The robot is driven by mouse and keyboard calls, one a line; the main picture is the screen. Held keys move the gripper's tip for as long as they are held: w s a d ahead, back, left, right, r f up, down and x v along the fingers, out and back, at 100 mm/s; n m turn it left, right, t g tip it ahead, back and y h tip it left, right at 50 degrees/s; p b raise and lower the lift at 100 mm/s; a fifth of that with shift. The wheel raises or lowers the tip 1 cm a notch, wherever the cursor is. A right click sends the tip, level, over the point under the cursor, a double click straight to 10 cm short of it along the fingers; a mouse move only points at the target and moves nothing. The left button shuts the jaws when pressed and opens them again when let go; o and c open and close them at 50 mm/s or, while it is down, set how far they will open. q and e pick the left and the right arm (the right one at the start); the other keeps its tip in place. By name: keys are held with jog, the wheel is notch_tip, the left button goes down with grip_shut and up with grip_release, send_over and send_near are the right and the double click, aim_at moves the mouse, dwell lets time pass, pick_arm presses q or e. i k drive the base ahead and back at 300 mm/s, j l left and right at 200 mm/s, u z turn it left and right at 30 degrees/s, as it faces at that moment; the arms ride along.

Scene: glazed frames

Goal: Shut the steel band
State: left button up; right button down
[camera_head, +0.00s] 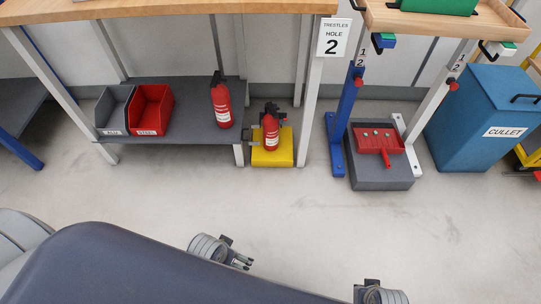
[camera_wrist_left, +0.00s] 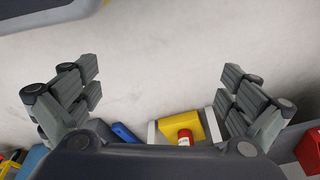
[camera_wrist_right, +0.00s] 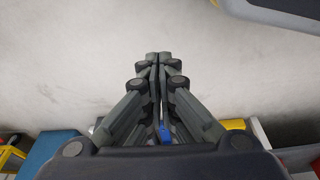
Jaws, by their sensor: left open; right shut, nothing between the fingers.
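No steel band can be made out in these views. A red bin (camera_head: 152,108) with a label that appears to read STEEL stands on the grey lower shelf, beside a grey bin (camera_head: 114,108). My left gripper (camera_head: 243,262) is low over the floor in the head view; in the left wrist view (camera_wrist_left: 162,82) its fingers are wide apart with nothing between them. My right gripper (camera_head: 368,286) is at the bottom edge of the head view, partly cut off. In the right wrist view (camera_wrist_right: 158,58) its fingers are together and empty. Both are well apart from the furniture.
A wooden bench (camera_head: 150,9) has a fire extinguisher (camera_head: 221,104) on its shelf (camera_head: 185,150); another (camera_head: 270,132) stands on a yellow block (camera_head: 262,157). A trestle with blue (camera_head: 346,115) and white legs stands around a grey box bearing a red tray (camera_head: 365,135). A blue CULLET bin (camera_head: 470,110) is right. Floor between is clear.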

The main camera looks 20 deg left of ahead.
aim_at(252, 126)
jog(key=k+j, duration=0.1)
jog(key=j, duration=0.3)
jog(key=k+j, duration=0.15)
jog(key=j, duration=0.3)
jog(key=k+j, duration=0.1)
jog(key=j, duration=0.3)
jog(key=k+j, duration=0.15)
jog(key=j, duration=0.3)
